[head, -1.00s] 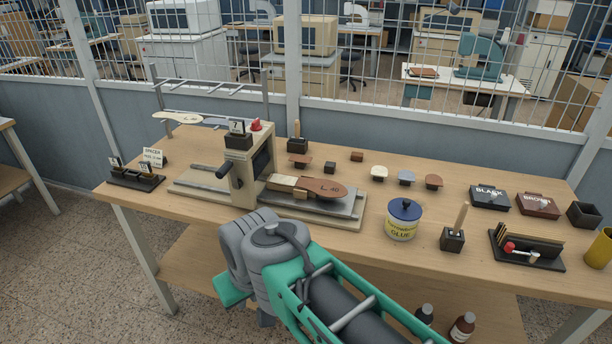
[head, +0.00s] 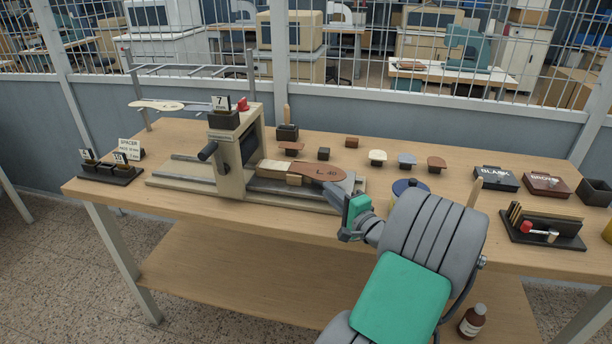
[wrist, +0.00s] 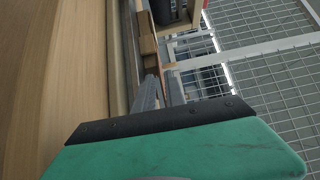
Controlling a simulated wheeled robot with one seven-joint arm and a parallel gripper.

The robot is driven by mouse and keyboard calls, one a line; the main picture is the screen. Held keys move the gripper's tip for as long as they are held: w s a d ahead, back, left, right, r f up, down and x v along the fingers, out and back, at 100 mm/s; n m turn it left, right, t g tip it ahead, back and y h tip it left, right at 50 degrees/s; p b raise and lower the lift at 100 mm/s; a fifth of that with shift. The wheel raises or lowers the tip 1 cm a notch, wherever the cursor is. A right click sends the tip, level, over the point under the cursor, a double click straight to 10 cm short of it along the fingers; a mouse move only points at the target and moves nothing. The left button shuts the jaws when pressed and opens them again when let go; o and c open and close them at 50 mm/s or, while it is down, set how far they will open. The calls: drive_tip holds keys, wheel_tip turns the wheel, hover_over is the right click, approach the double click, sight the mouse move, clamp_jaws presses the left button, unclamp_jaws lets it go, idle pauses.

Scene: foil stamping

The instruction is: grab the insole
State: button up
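The brown insole (head: 324,172), marked "L 40", lies flat on the bed of the stamping press (head: 228,165), with its wide end to the right. In the wrist view the fingers (wrist: 150,93) show edge-on beyond the green gripper body, near brown and wooden edges. The gap between them is not clear.
A cream insole shape (head: 157,106) lies on the rack at the back left. The glue tin (head: 402,186) is partly hidden behind my arm.

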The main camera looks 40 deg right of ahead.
sight(311, 178)
drive_tip(key=w+p, duration=0.1)
drive_tip(key=w, duration=0.5)
drive_tip(key=shift+w+d+f, duration=0.1)
drive_tip(key=shift+w+d, duration=0.05)
drive_tip(key=shift+w, duration=0.25)
drive_tip(key=shift+c, duration=0.3)
clamp_jaws()
